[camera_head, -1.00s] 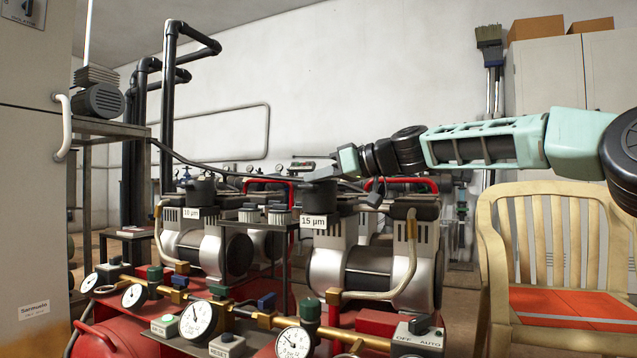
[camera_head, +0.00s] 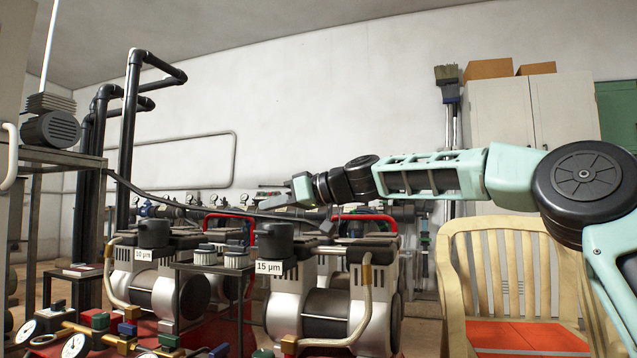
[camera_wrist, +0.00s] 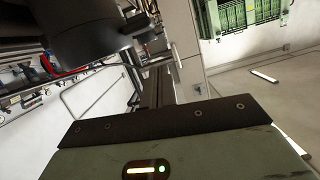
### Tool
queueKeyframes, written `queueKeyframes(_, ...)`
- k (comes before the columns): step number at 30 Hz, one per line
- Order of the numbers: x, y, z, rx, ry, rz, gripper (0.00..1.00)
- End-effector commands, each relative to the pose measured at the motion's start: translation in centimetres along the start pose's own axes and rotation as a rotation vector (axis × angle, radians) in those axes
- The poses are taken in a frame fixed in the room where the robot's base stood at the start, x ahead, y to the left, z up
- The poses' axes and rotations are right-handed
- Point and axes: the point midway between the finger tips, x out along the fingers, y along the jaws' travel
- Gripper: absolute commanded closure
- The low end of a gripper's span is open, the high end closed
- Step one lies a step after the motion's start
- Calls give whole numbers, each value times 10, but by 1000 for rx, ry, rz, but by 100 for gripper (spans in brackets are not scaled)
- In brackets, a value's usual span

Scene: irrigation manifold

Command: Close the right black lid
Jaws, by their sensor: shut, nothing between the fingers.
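The right black lid (camera_head: 275,241) is a short dark cylinder on the compressor labelled 15 µm. It looks upright. I cannot tell from its outline whether it is fully closed. A similar left black lid (camera_head: 153,234) sits behind the 10 µm label. My gripper (camera_head: 266,204) is shut and empty, pointing left, just above the right lid in the head view. A gap shows between them there; their depth is hard to judge. In the wrist view a large dark cylinder (camera_wrist: 92,32), probably a lid, fills the upper left beyond my gripper (camera_wrist: 155,88).
Silver compressors (camera_head: 325,312) with pale hoses stand below the lids. Red handles (camera_head: 364,218) and a dark hose (camera_head: 190,205) run close behind. A wooden chair (camera_head: 505,265) stands at the right, with grey cabinets (camera_head: 530,115) behind it.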

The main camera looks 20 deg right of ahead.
Motion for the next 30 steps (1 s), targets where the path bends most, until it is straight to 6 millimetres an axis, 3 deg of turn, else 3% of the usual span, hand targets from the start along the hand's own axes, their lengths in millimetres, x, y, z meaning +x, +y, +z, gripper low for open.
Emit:
queueKeyframes(18, -84, -2, -2, 1, 0, 3, 100)
queueKeyframes(30, -100, -3, -1, 0, -1, -1, 100)
